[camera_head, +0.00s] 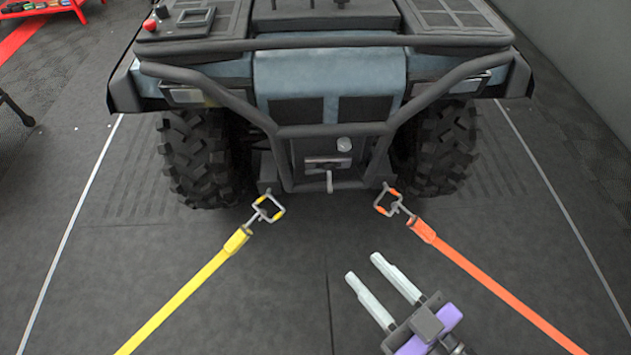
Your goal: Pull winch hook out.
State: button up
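The winch hook (330,182) is a small light-grey piece hanging below the winch opening (328,163) at the front centre of the ATV (325,75). My gripper (366,267) is at the lower right of centre, with two pale parallel fingers pointing up and left toward the ATV. The fingers are apart with nothing between them. My gripper is clear of the hook, lower in the picture and a little to its right. The cable behind the hook is hidden.
A yellow strap (185,300) runs from a metal ring hook (268,208) to the lower left. An orange strap (490,285) runs from another ring hook (388,202) to the lower right, close to my gripper. A black bumper bar (330,130) surrounds the winch.

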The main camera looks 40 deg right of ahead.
jog(key=w+f+n+b, duration=0.3)
jog(key=w+f+b, duration=0.2)
jog(key=w+f, duration=0.5)
jog(key=n+g+h+b, duration=0.3)
jog(key=n+h+b, duration=0.5)
jog(key=h, duration=0.1)
send_near(313, 173)
jog(key=w, duration=0.1)
jog(key=b+x, duration=0.1)
jog(key=x, duration=0.6)
jog(key=shift+w+d+f, duration=0.1)
jog(key=shift+d+f, duration=0.1)
jog(key=shift+d, duration=0.2)
